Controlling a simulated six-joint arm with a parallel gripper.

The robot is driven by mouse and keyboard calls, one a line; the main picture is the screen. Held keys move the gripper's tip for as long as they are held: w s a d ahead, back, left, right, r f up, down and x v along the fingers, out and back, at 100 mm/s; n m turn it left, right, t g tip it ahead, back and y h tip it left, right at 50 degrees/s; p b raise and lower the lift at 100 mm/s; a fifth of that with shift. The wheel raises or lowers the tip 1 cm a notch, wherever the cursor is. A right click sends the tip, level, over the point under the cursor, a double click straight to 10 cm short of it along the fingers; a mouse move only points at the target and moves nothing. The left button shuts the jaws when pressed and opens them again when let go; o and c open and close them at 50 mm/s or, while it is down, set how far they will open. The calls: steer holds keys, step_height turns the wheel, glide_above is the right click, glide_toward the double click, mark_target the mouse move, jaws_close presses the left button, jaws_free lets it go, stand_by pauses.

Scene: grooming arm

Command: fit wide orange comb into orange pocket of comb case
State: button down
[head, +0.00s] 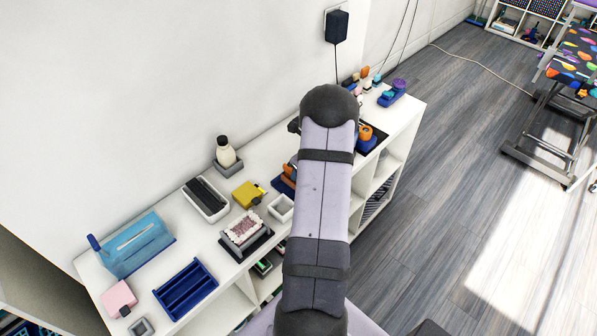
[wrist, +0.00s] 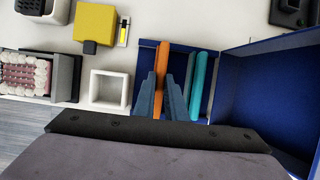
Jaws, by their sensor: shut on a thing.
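In the wrist view my gripper (wrist: 160,95) is shut on the orange comb (wrist: 161,60), a narrow orange strip between its two blue-grey fingers. The comb is over or in the dark blue comb case (wrist: 178,50); I cannot tell how deep it sits, and no orange pocket is clearly visible. A teal comb (wrist: 197,85) is in the case, just right of my gripper. A dark blue panel with raised edges (wrist: 275,85) extends to the right. In the head view my arm hides the gripper and most of the case; a blue and orange part (head: 287,180) shows at its left edge.
Left of the case stand a small white square box (wrist: 109,90) and a yellow block (wrist: 94,22). A bristled brush on a dark stand (wrist: 25,75) is farther left. The white shelf top (head: 215,280) also holds a blue slotted tray (head: 185,290) and a bottle (head: 225,153).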

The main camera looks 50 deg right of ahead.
steer(key=shift+f+b, duration=0.6)
steer(key=shift+f, duration=0.35)
steer(key=c, duration=1.7)
jaws_free()
steer(key=shift+r, duration=0.1)
steer(key=shift+b+v, duration=0.6)
steer(key=shift+v, duration=3)
